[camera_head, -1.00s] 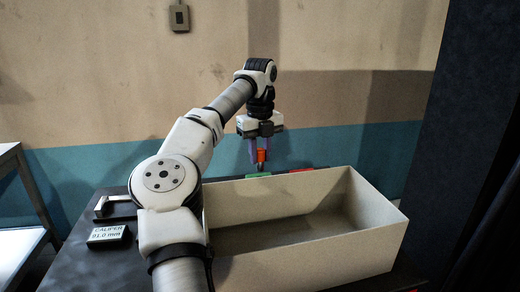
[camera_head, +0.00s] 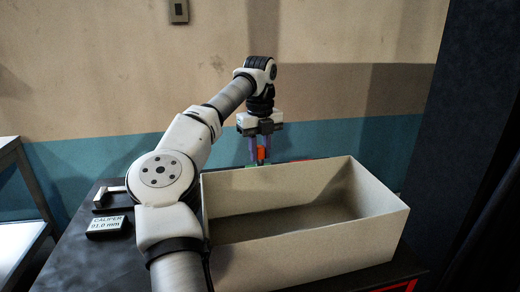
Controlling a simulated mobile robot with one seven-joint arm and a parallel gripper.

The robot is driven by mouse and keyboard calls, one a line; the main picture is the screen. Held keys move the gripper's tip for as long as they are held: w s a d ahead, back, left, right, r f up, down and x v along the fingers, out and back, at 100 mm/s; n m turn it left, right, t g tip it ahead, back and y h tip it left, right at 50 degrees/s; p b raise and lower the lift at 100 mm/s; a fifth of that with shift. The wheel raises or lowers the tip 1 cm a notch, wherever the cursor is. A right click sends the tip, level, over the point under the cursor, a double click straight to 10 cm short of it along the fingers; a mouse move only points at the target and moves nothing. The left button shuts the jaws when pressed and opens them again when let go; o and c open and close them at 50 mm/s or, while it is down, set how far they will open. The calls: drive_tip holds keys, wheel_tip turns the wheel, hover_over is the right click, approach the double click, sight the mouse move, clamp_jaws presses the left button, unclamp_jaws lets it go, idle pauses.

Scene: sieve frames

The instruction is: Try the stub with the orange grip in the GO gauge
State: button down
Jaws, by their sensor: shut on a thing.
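My gripper (camera_head: 260,160) is shut on the stub with the orange grip (camera_head: 261,154), behind the far wall of the big pale box. The orange grip shows between the two purple fingers. The stub's lower end is hidden. A green piece (camera_head: 251,166), perhaps the GO gauge, shows as a sliver at the fingertips, just above the box rim. The rest of it is hidden by the box. I cannot tell whether the stub is in it, touching it or above it.
The big open pale box (camera_head: 310,245) takes up the middle and right of the dark table (camera_head: 90,265). A caliper display (camera_head: 108,227) reading 91.0 mm stands at the left. A red-edged thing (camera_head: 400,286) shows at the lower right.

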sight(260, 158)
drive_tip(key=shift+f+b, duration=0.45)
drive_tip(key=shift+f, duration=0.85)
drive_tip(key=shift+f, duration=0.25)
drive_tip(key=c, duration=1.1)
unclamp_jaws()
wheel_tip(260, 158, up, 14)
drive_tip(key=shift+f+p, duration=0.1)
drive_tip(key=shift+p, duration=0.85)
